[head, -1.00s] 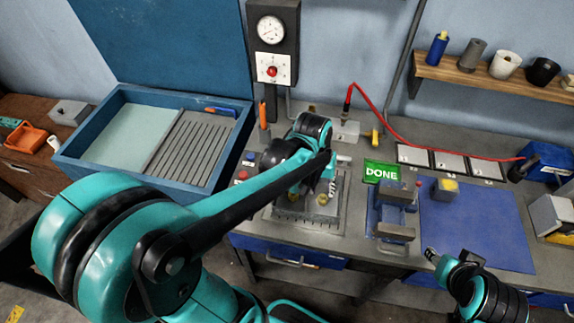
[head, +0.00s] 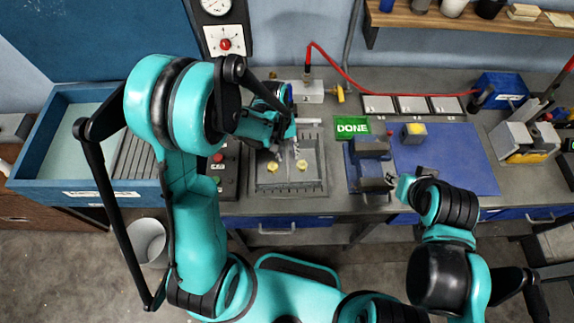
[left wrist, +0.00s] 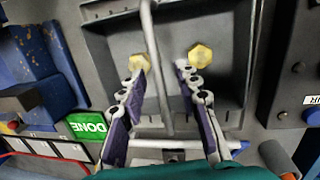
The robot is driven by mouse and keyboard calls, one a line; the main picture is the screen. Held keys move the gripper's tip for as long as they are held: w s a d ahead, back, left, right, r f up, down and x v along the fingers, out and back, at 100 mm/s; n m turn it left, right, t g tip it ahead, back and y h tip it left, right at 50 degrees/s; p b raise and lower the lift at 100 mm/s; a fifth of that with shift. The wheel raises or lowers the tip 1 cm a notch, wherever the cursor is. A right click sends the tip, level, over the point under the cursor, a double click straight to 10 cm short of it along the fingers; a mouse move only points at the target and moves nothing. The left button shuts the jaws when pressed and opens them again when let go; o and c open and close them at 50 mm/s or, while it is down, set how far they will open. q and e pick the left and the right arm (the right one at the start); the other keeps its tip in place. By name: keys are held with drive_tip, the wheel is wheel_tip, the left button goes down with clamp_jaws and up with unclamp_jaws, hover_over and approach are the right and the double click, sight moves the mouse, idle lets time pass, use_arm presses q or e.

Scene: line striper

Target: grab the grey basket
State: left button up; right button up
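The grey basket (head: 288,181) sits on the bench below my left gripper, with two brass hex pieces (head: 302,166) in it. In the left wrist view the basket (left wrist: 218,30) fills the middle, and its thin grey handle bar (left wrist: 150,40) runs between my left fingers. My left gripper (head: 288,152) is open, its fingers (left wrist: 162,85) apart on either side of the bar with gaps visible; their height relative to the bar is hard to tell. My right gripper (head: 396,186) is near the front of the grey-blue clamp fixture; its fingers are too small to read.
The clamp fixture (head: 367,150) and green DONE sign (head: 352,127) stand right of the basket. A blue mat (head: 460,165) lies farther right. A control box with a red button (head: 218,158) is left of the basket. A red hose (head: 375,78) runs behind.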

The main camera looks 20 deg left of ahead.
use_arm(q)
drive_tip(key=shift+f, duration=0.1)
drive_tip(key=shift+c, duration=0.2)
clamp_jaws()
